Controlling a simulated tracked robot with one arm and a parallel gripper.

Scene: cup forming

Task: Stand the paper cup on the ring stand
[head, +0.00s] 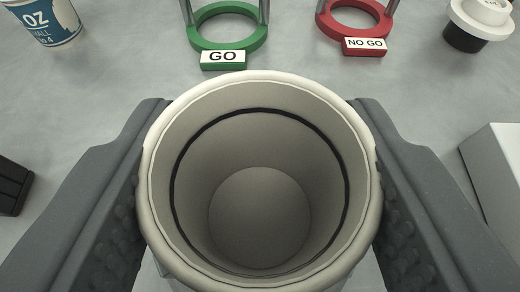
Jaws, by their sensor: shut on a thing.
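The paper cup (260,215) is seen from above, mouth toward the camera, with a pale rim and a dark line around its inner wall. My gripper (260,180) is shut on the cup, one grey finger against each side. The cup's lower outside is hidden. Two ring stands show beyond it: a green one (195,36) with a "GO" label and a red one (325,22) with a "NO GO" label. Both are cut off by the top edge. The cup is apart from both rings, nearer the green one.
A blue and white printed cup (45,22) stands at the top left. A white and black object (478,22) is at the top right. A pale box (500,165) is at the right edge and a black object (12,185) at the left edge. Grey floor between them is clear.

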